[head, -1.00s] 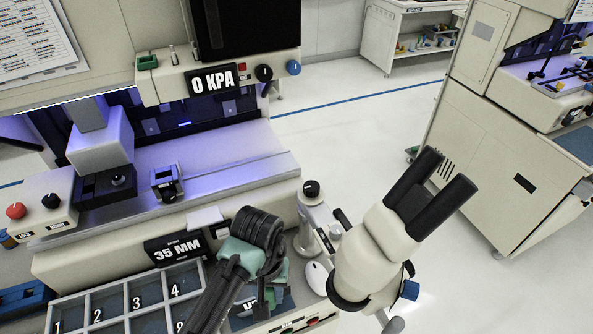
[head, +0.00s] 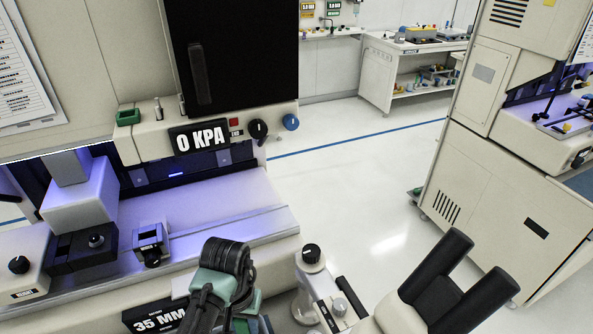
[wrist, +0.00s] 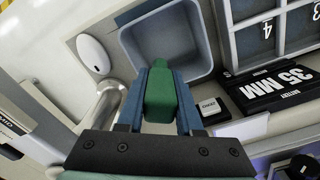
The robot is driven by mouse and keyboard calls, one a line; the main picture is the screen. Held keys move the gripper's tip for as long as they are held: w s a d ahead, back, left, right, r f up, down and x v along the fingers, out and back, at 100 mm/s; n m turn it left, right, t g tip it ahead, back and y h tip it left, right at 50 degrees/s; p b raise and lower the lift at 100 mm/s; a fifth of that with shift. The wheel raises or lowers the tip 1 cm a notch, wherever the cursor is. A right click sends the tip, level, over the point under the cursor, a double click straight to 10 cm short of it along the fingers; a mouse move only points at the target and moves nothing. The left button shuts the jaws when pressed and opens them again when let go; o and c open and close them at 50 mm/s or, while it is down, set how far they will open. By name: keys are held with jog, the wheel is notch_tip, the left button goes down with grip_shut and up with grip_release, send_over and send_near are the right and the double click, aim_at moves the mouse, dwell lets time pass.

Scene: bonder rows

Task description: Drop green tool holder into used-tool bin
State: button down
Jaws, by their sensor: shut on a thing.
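The green tool holder (wrist: 162,95) is between the two blue fingers of my gripper (wrist: 168,88) in the wrist view. My gripper is shut on it. Its far end shows over a grey, square, open bin (wrist: 205,45), which looks like the used-tool bin. The bin's visible interior looks empty, though the holder and fingers cover part of it. How high the holder is above the floor of the bin is hard to tell. In the head view my wrist (head: 225,270) is at the bottom edge, and the holder cannot be made out there.
A compartment tray (wrist: 270,35) and a black 35 MM display (wrist: 270,88) lie right of the bin in the wrist view. A white oval object (wrist: 93,54) and a metal post (wrist: 112,92) are at its left. In the head view, microscope eyepieces (head: 455,280) stand right of my wrist.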

jog(key=shift+f, duration=0.55)
jog(key=shift+c, duration=2.4)
grip_release()
jog(key=shift+r, duration=0.1)
notch_tip(320, 180, up, 13)
jog(key=shift+b, duration=0.55)
jog(key=shift+d, duration=0.1)
